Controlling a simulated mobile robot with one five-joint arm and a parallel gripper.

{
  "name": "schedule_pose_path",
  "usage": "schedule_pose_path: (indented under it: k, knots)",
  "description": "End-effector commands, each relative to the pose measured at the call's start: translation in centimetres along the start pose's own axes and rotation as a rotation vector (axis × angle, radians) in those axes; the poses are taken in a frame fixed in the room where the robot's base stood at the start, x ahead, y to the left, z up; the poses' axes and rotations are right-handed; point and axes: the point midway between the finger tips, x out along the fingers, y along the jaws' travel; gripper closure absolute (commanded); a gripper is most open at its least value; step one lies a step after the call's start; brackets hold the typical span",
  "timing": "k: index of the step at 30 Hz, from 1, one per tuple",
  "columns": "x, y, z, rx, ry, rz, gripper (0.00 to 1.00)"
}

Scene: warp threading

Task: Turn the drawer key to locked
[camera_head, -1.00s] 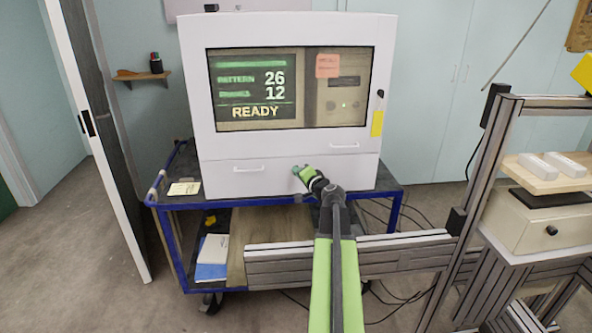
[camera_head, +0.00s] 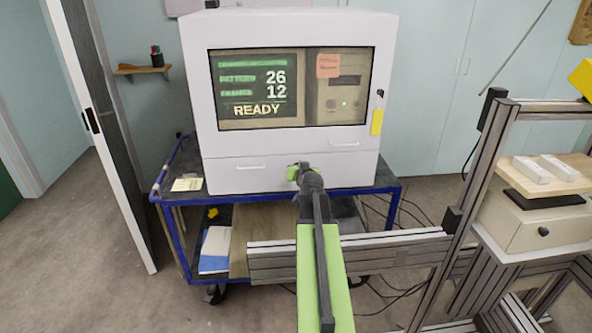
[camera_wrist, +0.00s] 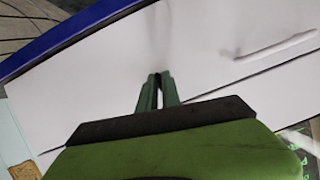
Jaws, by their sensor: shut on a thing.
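The white machine (camera_head: 205,130) has a drawer front (camera_head: 222,182) along its lower part, with a handle (camera_head: 253,168) at left. My gripper (camera_head: 293,172) is at this front, right of that handle. In the wrist view my gripper (camera_wrist: 160,76) has its two green fingers close together, tips at the white face (camera_wrist: 110,85), with a thin dark strip between them. The jaws are shut on the drawer key, which the fingers hide almost wholly. I cannot tell which way the key is turned. The screen (camera_head: 255,90) reads READY.
The machine stands on a blue-framed cart (camera_head: 180,200). A yellow note (camera_head: 187,184) lies on its left end. An aluminium frame (camera_head: 480,170) with a beige box (camera_head: 530,225) stands at right. A door edge (camera_head: 105,140) is at left.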

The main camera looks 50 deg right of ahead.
Motion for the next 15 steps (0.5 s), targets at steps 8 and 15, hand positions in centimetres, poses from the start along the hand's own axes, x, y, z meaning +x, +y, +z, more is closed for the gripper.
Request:
schedule_pose_path:
  k: [8,15]
  knots:
    - [0.01,-0.17,-0.15,-0.126,0.002,0.052,1.0]
    - [0.0,-0.16,-0.16,-0.17,0.001,0.07,1.0]
